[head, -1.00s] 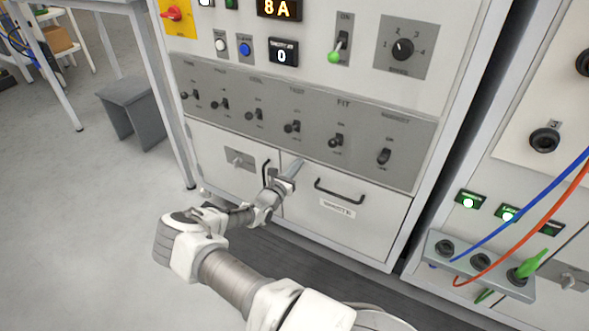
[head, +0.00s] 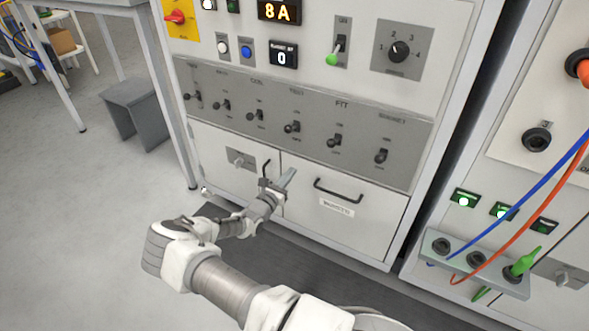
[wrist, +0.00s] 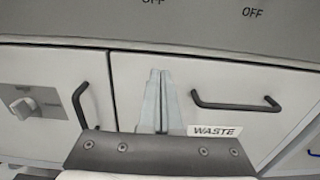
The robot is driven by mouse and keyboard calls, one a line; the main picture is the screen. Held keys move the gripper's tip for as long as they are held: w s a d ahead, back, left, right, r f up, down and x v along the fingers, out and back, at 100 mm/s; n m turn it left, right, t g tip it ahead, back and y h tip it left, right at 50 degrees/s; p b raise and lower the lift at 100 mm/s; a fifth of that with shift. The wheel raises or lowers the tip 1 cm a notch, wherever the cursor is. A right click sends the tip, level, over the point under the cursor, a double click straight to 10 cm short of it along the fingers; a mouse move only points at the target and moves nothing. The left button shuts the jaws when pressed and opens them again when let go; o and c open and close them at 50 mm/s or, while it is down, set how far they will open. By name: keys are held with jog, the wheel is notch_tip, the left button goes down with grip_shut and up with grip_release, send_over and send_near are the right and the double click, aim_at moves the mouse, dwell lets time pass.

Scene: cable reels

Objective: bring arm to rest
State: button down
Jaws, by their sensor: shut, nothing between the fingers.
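My gripper (head: 286,178) is shut and empty in front of the lower part of the grey cabinet. In the wrist view my gripper (wrist: 155,90) shows its two fingers together, pointing at the drawer front marked WASTE (wrist: 258,72). The drawer's black handle (wrist: 236,103) is to the right of the fingers, apart from them in the picture. My arm stretches from the bottom of the head view toward the cabinet. Whether the fingertips touch the drawer front cannot be told.
A row of toggle switches (head: 292,127) sits on the panel above the drawers. A cupboard door with a black handle (head: 265,172) and a latch (head: 240,159) is at left. Blue and orange cables (head: 520,205) hang at right.

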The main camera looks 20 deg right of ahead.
jog(key=p+v, duration=0.1)
jog(key=v, duration=0.8)
jog(key=shift+p, duration=0.4)
jog(key=s+d+r+m+g+y, duration=0.1)
jog(key=s+r+m+g+y, duration=0.1)
jog(key=s+r+m+g, duration=0.5)
jog(key=s+d+r+m+g+y, duration=0.1)
jog(key=s+r+m+g+y, duration=0.3)
jog(key=r+m, duration=0.6)
jog(key=s+a+r+m+t+y, duration=0.3)
jog(key=s+a+r+m+y, duration=0.15)
jog(key=s+r, duration=0.65)
jog(key=s+a+r+m+t+y, duration=0.3)
jog(key=s+a+r+m+y, duration=0.15)
jog(key=s+r, duration=0.65)
notch_tip(320, 180, up, 19)
jog(key=p, duration=1.9)
jog(key=shift+a+n+h, duration=0.3)
jog(key=shift+a, duration=0.05)
jog(key=shift+d, duration=0.15)
